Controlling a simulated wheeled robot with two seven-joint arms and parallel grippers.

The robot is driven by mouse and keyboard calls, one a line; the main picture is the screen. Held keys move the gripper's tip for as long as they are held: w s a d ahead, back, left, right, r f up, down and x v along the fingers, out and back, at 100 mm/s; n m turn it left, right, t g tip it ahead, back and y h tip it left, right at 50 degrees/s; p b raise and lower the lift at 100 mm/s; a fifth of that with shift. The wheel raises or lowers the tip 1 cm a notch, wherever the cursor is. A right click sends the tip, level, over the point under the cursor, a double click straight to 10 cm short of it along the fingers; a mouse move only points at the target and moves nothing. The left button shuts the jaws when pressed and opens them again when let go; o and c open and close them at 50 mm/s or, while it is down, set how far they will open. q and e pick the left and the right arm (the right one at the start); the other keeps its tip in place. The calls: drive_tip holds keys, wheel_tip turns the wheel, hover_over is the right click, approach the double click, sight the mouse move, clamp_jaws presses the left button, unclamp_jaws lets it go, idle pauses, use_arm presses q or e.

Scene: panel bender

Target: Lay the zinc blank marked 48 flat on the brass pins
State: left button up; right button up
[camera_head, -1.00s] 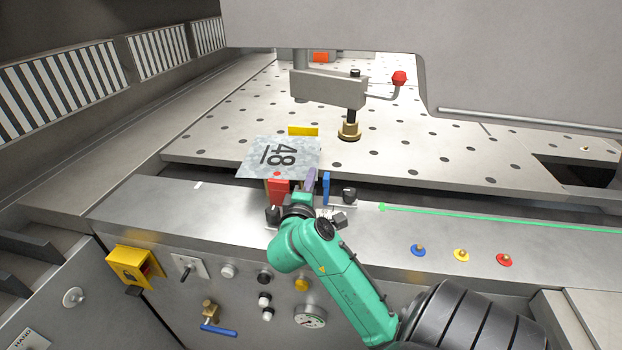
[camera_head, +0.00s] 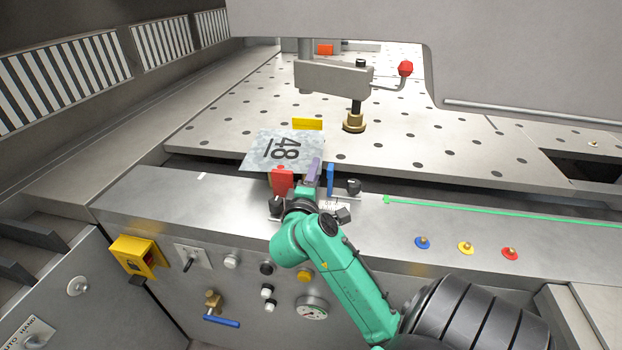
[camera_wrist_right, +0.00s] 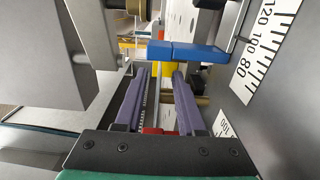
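The zinc blank marked 48 (camera_head: 262,150) is a mottled grey sheet near the front edge of the perforated table, left of the clamp post. Its near edge is close to the red block (camera_head: 282,181). What it rests on is hidden. My right gripper (camera_head: 314,168) is beside its near right corner, left of a blue upright (camera_head: 330,180). Small brass-topped pins stand on blue (camera_head: 422,243), yellow (camera_head: 466,247) and red (camera_head: 510,253) discs on the front ledge. My left gripper is not in view.
A clamp arm (camera_head: 335,78) with a red knob (camera_head: 405,68) and brass foot (camera_head: 354,122) stands behind the blank. A yellow block (camera_head: 307,124) lies beyond it. A grey beam (camera_head: 330,20) overhangs. The ledge around the green line (camera_head: 480,212) is mostly clear.

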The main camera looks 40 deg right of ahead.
drive_tip(key=v, duration=0.3)
drive_tip(key=shift+f+b, duration=0.1)
drive_tip(key=shift+b, duration=0.2)
drive_tip(key=s+a+p, duration=0.1)
drive_tip(key=a+r+p, duration=0.1)
drive_tip(key=p, duration=0.1)
drive_tip(key=s+a+p, duration=0.1)
drive_tip(key=a, duration=0.1)
drive_tip(key=shift+s+r, duration=0.25)
drive_tip(key=shift+s, duration=0.1)
drive_tip(key=v, duration=0.2)
drive_tip(key=p+v, duration=0.1)
drive_tip(key=v, duration=0.2)
drive_tip(key=shift+s+a+f+p, duration=0.3)
drive_tip(key=shift+f+p, duration=0.1)
drive_tip(key=shift+s+a+f, duration=0.1)
drive_tip(key=shift+s+a, duration=0.05)
drive_tip(key=shift+a, duration=0.15)
